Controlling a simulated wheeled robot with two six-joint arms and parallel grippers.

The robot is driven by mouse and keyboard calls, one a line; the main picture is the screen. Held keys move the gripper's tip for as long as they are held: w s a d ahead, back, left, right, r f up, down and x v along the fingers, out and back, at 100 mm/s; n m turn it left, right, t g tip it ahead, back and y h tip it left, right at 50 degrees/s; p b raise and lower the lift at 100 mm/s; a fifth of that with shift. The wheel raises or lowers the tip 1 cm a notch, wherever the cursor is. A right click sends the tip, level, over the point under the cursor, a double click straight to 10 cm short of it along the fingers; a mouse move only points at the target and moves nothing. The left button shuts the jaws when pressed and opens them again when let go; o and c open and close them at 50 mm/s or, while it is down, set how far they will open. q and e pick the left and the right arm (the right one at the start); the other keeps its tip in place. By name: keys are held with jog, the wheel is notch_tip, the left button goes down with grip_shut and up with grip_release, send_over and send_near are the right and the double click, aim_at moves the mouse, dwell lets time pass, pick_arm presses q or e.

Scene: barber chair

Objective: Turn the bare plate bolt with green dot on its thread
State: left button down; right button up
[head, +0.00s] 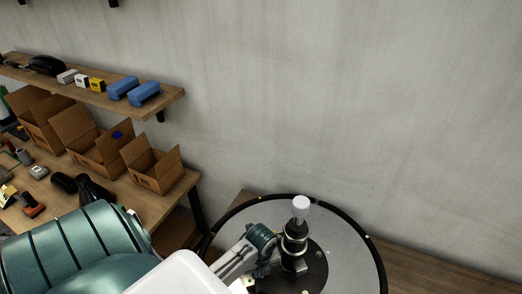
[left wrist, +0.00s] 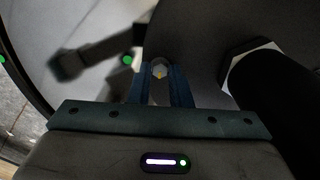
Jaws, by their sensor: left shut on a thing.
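In the left wrist view, the hex head of a plate bolt (left wrist: 160,68) sits between my left fingertips. My left gripper (left wrist: 160,88) is shut on it, its two teal fingers on either side. A green dot (left wrist: 127,60) shows on the plate just left of this bolt. The bolt's thread is hidden. In the head view, the round grey base (head: 345,235) has a black rim and a dark centre plate (head: 314,268). My left arm comes in from the left to this base; its fingertips cannot be made out there. My right gripper is not in view.
A black column (head: 296,232) with a white top rises from the centre plate, close right of my left gripper. A dark bar (left wrist: 95,52) lies left of the bolt. Open cardboard boxes (head: 152,165) stand on a wooden bench at left, below a shelf (head: 172,97).

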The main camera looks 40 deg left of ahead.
pick_arm(q)
jog(key=m, duration=0.4)
jog(key=shift+m, duration=0.3)
jog(key=m, duration=0.2)
jog(key=shift+m, duration=0.4)
jog(key=shift+f+m+b, duration=0.2)
jog(key=shift+m+b, duration=0.8)
jog(key=shift+m, duration=0.1)
jog(key=shift+r+m+b, duration=0.15)
jog(key=shift+m+b, duration=0.75)
jog(key=shift+b, duration=0.15)
jog(key=c, duration=1.3)
grip_release()
jog(key=shift+c, duration=0.2)
jog(key=shift+r, duration=0.1)
